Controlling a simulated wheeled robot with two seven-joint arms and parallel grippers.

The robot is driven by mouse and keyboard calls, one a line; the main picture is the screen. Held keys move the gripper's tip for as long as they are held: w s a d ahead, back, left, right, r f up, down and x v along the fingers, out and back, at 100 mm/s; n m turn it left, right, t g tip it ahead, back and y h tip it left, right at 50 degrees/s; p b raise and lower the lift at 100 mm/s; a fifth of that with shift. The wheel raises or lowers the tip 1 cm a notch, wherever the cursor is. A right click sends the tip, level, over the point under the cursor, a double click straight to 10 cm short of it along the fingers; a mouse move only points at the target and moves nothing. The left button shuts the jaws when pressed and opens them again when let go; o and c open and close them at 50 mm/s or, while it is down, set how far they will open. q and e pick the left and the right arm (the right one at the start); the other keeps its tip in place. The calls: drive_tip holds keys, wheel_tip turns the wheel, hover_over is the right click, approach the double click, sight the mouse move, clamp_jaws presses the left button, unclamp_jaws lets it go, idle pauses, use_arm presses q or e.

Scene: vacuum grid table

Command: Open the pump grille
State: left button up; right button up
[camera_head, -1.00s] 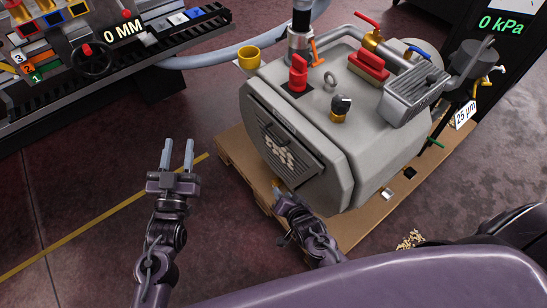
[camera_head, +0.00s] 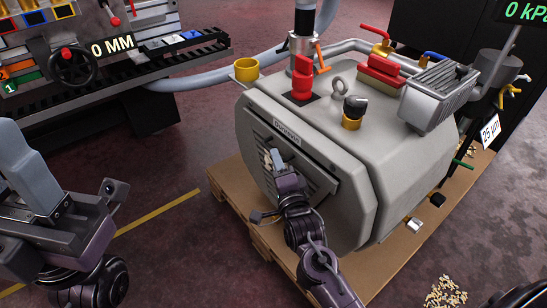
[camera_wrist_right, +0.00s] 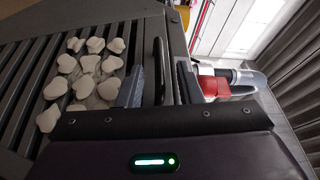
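The grey pump (camera_head: 330,150) stands on a wooden pallet, with its dark slatted grille (camera_head: 315,180) on the front face, which looks shut. My right gripper (camera_head: 272,165) is in front of the grille and covers part of it. In the right wrist view, the grille's slats (camera_wrist_right: 25,75) fill the left side, with several pale lumps (camera_wrist_right: 90,65) on them. A dark upright bar handle (camera_wrist_right: 160,70) stands between the two fingers of the right gripper (camera_wrist_right: 158,88), with gaps on both sides. My left gripper (camera_head: 22,150) is large at the left edge, away from the pump; its opening is unclear.
The pallet (camera_head: 395,255) sticks out around the pump. A machine with a handwheel (camera_head: 73,66) stands at the back left. A yellow cup (camera_head: 246,70) sits at the pump's corner. Pale chips (camera_head: 446,292) lie on the floor at right. Floor left of the pallet is clear.

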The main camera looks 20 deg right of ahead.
drive_tip(key=shift+w+d+r+b, duration=0.1)
drive_tip(key=shift+w+b, duration=0.35)
drive_tip(key=shift+w, duration=1.55)
clamp_jaws()
